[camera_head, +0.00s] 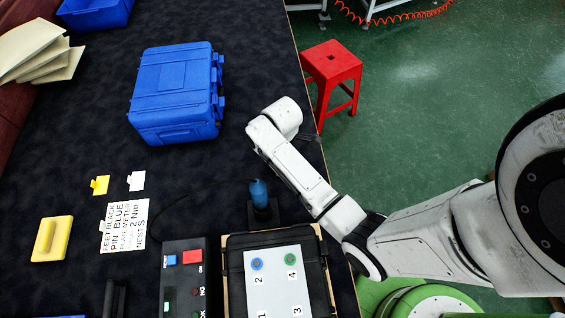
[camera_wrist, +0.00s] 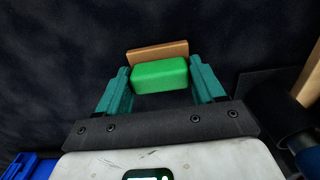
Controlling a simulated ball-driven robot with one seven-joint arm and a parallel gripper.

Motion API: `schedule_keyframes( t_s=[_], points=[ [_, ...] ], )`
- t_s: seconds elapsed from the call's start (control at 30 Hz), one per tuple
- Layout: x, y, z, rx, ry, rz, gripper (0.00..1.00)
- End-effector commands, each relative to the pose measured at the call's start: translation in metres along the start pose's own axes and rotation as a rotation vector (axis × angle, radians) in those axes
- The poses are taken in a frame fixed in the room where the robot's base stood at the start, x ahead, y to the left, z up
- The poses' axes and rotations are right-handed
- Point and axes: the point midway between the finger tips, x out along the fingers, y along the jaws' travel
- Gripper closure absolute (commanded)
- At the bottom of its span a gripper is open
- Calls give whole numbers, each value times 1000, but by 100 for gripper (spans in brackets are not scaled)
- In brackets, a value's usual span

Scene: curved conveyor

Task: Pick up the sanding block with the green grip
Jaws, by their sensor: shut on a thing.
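The sanding block (camera_wrist: 158,52) shows in the wrist view, with a bright green grip (camera_wrist: 160,77) and a brown slab on its far side. My gripper (camera_wrist: 161,80) has teal fingers on the left and right of the green grip and is shut on it. Dark table covering lies beyond the block. I cannot tell whether the block touches the table or is held above it. In the head view my arm hides the block and the fingers.
A blue case (camera_head: 175,95) stands left of my arm. A blue-handled tool (camera_head: 260,194), a control box (camera_head: 184,275) and a numbered panel (camera_head: 274,285) are nearer. A red stool (camera_head: 331,66) stands beyond the table's right edge.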

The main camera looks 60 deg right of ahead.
Motion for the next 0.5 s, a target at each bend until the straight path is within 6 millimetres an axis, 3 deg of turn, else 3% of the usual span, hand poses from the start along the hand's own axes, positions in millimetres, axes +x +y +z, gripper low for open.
schedule_keyframes(
  t_s=[0.33,0.5],
  points=[
    [-9,1,0,0,1,2,65],
    [-35,-2,0,-1,3,3,65]
  ],
)
